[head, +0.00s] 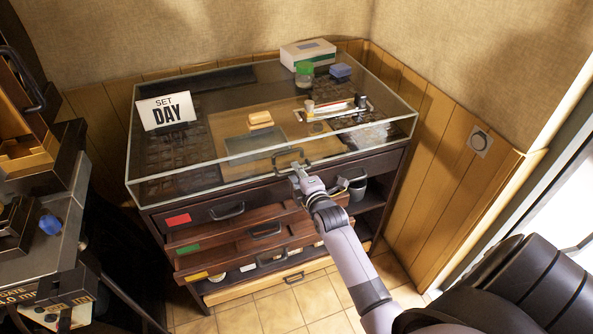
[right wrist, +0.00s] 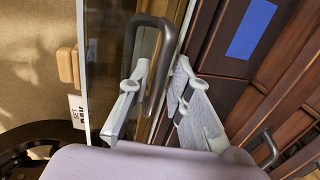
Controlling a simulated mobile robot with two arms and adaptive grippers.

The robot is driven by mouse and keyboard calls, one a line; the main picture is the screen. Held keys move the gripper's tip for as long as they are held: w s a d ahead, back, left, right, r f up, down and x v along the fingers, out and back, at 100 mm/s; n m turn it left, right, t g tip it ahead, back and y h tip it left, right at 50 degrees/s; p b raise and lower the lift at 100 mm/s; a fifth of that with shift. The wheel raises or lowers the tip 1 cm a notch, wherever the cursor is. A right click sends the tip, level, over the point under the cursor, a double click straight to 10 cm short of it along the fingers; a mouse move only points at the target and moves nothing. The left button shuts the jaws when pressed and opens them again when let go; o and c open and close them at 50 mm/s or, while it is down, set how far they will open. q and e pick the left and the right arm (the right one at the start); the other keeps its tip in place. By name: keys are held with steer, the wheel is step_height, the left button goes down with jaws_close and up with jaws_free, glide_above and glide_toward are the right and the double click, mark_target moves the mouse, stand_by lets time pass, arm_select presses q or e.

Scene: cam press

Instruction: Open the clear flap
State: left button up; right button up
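The clear flap (head: 215,187) is a glass-like cover with pale edges, lying shut over the top of a dark wooden cabinet. A dark bar handle (head: 291,157) is at its front edge; this handle also shows large in the right wrist view (right wrist: 165,30). My right gripper (head: 298,169) is at the handle in the head view. In the right wrist view my right gripper (right wrist: 160,78) has its two pale fingers apart, with the handle's bar between them. I cannot tell whether a finger touches it. My left gripper is not in view.
A "SET DAY" sign (head: 167,111), a white-green box (head: 308,54) and a blue block (head: 340,71) show at the cabinet's top. Drawers with handles (head: 228,212) are below the flap. Dark machinery (head: 45,240) stands at left; a panelled wall (head: 437,125) is close at right.

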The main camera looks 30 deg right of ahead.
steer(key=shift+w+d+f, duration=0.1)
steer(key=shift+w, duration=0.4)
jaws_close()
stand_by(0.4)
